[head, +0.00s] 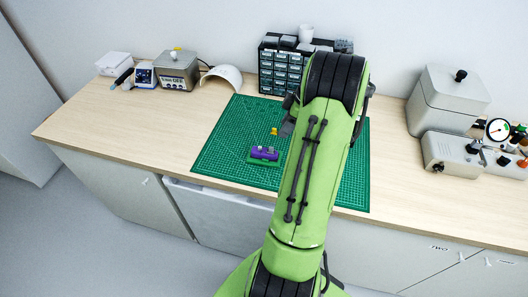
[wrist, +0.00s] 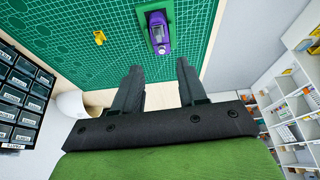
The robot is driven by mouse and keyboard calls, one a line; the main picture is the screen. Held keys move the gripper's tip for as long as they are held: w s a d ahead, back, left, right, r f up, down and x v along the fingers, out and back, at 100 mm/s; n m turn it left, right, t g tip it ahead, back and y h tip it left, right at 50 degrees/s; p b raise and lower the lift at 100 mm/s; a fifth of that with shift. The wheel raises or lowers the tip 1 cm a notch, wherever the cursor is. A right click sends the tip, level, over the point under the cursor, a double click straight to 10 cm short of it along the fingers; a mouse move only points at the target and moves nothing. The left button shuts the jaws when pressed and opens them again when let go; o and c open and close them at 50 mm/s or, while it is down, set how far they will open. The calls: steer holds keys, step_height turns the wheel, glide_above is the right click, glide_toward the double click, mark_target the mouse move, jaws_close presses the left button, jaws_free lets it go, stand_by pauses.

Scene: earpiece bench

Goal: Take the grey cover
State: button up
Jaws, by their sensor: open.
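A small purple piece (head: 268,152) with pale grey parts on it lies on the green cutting mat (head: 215,153). The purple piece also shows in the wrist view (wrist: 163,47), on a dark green base, just beyond my fingertips. The grey cover is too small to single out surely; a pale grey part (wrist: 157,33) sits on the purple piece. My gripper (wrist: 158,66) is open, with nothing between its two fingers. In the head view my gripper is mostly hidden behind my green arm.
A small yellow piece (head: 274,131) lies on the mat near the purple one. A drawer cabinet (head: 279,72), a white arched shell (head: 222,78) and a metal box (head: 178,72) stand at the back. Grey machines (head: 452,155) stand at right. The mat's left side is clear.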

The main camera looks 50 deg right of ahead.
mark_target(271, 147)
steer(key=x, duration=1.1)
steer(key=shift+d+f, duration=0.1)
jaws_close()
